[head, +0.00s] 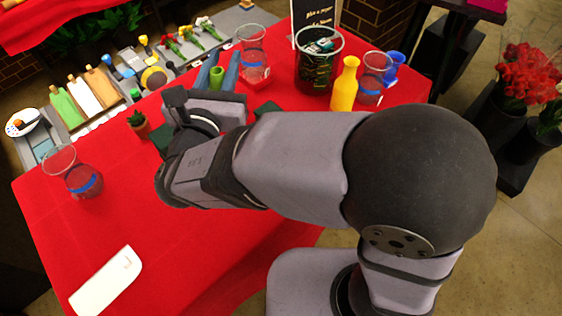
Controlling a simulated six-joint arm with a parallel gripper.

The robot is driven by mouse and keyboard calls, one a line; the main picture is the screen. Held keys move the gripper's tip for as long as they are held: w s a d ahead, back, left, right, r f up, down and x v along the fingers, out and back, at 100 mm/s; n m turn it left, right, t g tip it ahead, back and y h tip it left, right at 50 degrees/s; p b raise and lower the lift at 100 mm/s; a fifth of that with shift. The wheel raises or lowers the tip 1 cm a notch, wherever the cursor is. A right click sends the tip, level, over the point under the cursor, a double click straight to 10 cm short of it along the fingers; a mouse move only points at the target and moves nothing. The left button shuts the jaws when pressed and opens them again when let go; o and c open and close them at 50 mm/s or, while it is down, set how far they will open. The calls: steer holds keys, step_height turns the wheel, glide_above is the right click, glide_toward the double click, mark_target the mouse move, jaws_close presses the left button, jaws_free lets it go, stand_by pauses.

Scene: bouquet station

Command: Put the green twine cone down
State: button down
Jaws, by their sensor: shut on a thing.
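The green twine cone (216,79) shows as a small green piece between the two blue-grey fingers of my gripper (219,67), at the far side of the red table (200,240). My gripper is shut on it. The cone's lower part is hidden by my wrist, so I cannot tell whether it touches the table.
A clear glass (252,57) stands just right of my gripper, then a dark mesh bin (318,68) and a yellow vase (345,84). A small potted cactus (138,122) stands left of my wrist. A blue-banded glass (84,181) is farther left. The front left is mostly clear.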

steer(key=d+m+g+h+p, duration=0.1)
steer(key=d+m+h, duration=0.3)
steer(key=d, duration=0.9)
step_height(320, 180, down, 10)
steer(key=h, duration=0.1)
steer(key=shift+f+n, duration=0.2)
steer(key=shift+n, duration=0.2)
steer(key=shift+w+f, duration=0.1)
step_height(320, 180, down, 6)
steer(key=p, duration=0.1)
steer(key=shift+f, duration=0.1)
steer(key=shift+f+p, duration=0.3)
steer(key=shift+f, duration=1.5)
